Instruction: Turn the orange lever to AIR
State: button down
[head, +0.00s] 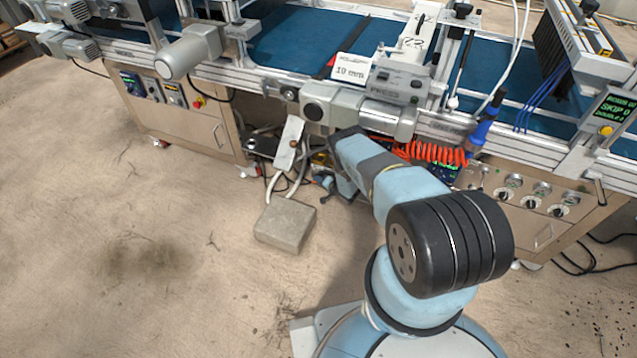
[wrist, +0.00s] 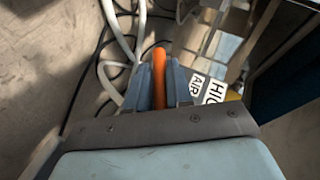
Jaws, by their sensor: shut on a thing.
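The orange lever (wrist: 159,75) stands between the two fingers of my gripper (wrist: 159,88) in the wrist view. The fingers are shut on it, and its tip shows beyond them. A white label reading AIR (wrist: 197,84) is just right of the fingers, with a second, partly cut-off label (wrist: 215,91) beside it. In the head view my arm reaches under the front of the machine.
Pale hoses (wrist: 118,35) and dark cables run left of my gripper. A concrete block (head: 285,224) lies on the floor left of my arm. An orange coiled hose (head: 430,151) hangs close to the right of my forearm. The floor at left is open.

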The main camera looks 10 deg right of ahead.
jog(key=shift+a, duration=0.1)
dwell(0.4)
jog(key=c, duration=1.4)
grip_release()
